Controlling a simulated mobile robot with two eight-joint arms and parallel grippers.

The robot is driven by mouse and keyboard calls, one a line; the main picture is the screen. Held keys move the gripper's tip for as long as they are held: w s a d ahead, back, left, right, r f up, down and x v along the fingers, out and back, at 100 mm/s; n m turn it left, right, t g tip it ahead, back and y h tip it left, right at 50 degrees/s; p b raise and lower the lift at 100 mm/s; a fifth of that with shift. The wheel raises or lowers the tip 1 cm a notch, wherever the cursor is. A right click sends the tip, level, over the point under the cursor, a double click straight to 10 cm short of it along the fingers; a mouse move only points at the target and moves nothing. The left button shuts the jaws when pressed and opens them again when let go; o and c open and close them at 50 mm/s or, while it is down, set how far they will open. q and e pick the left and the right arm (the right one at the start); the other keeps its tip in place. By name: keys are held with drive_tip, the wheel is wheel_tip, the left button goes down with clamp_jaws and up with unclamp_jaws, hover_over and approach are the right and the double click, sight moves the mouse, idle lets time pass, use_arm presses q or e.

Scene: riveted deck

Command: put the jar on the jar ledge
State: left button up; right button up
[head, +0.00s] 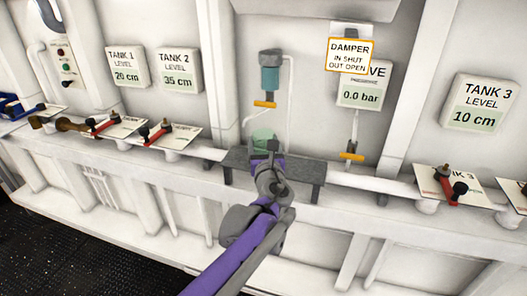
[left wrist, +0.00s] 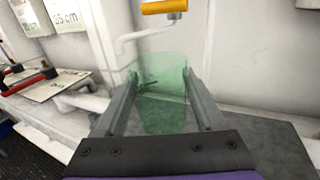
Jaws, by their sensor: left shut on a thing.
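The jar (head: 263,137) is see-through green and shows behind my left gripper (head: 271,153) in the head view. In the left wrist view the jar (left wrist: 160,75) is upright between the two fingers of the left gripper (left wrist: 160,103), which is shut on it. The jar ledge (head: 304,171) is a dark grey shelf on short legs under the gripper; its top (left wrist: 265,135) also shows at the right of the left wrist view. The jar is at the ledge, but its bottom is hidden, so I cannot tell whether it touches. My right gripper is not in view.
A teal dispenser with an orange handle (head: 265,103) hangs on the wall above the jar. Another orange-handled tap (head: 351,156) is to the right. Red-handled valves (head: 155,134) stand on the pipe to the left, and another (head: 447,186) to the right.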

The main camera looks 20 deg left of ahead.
use_arm(q)
drive_tip(key=shift+f, duration=1.2)
drive_tip(key=shift+f, duration=0.1)
drive_tip(key=o, duration=1.2)
drive_tip(key=shift+f, duration=0.1)
drive_tip(key=shift+c, duration=0.2)
drive_tip(key=o, duration=0.4)
